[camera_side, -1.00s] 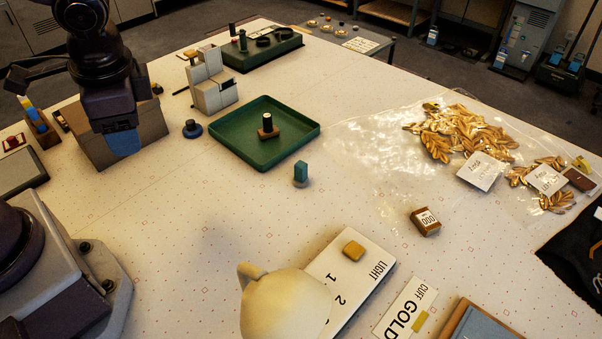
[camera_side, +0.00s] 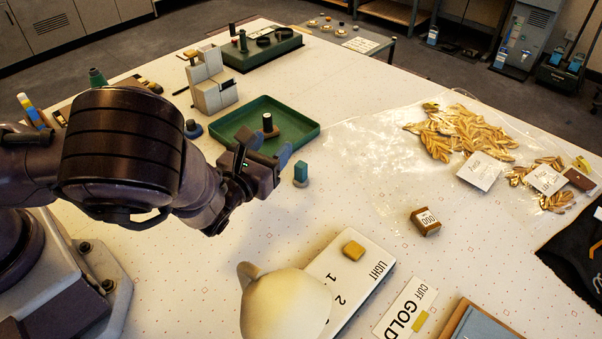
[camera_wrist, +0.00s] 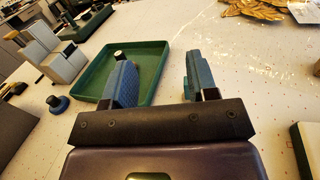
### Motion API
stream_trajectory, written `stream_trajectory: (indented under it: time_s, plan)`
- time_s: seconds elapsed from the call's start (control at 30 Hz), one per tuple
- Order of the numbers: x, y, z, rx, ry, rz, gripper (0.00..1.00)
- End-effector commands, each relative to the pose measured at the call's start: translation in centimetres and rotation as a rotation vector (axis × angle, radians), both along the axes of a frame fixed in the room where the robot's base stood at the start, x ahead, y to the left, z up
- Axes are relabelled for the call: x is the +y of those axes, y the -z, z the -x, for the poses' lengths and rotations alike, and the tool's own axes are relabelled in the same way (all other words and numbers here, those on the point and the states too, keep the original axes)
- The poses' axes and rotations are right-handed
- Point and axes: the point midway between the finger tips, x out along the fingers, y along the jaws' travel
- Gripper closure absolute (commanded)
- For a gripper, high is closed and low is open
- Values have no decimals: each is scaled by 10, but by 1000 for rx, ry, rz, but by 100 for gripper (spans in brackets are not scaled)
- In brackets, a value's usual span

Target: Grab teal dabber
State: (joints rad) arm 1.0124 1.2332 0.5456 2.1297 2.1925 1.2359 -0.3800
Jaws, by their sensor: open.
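The teal dabber (camera_side: 301,172) stands upright on a pale round foot on the table, in front of the green tray's right corner in the side view. My gripper (camera_side: 268,150) is just left of it, with blue-padded fingers pointing toward the right. A gap shows between the nearer visible fingertip and the dabber. In the wrist view my gripper (camera_wrist: 158,56) is open, with nothing clearly between its fingers. A teal patch shows against the right finger there; I cannot tell whether it is the dabber or the finger.
The green tray (camera_side: 312,129) holds a dark cylinder on a brown base (camera_side: 268,127). A brown labelled block (camera_side: 425,222) and a clear sheet with gold leaves (camera_side: 455,135) lie to the right. A cream rounded object (camera_side: 285,305) stands in front. The table between is clear.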

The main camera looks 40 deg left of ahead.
Motion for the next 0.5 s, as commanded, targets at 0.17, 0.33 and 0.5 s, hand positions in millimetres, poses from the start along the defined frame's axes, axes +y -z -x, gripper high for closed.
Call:
stream_trajectory:
  time_s: [0.17,0.33,0.5]
  plan:
    - [-24,3,-7,12,132,21,47]
    - [-24,24,-7,8,133,35,47]
    - [-23,60,-7,8,131,35,47]
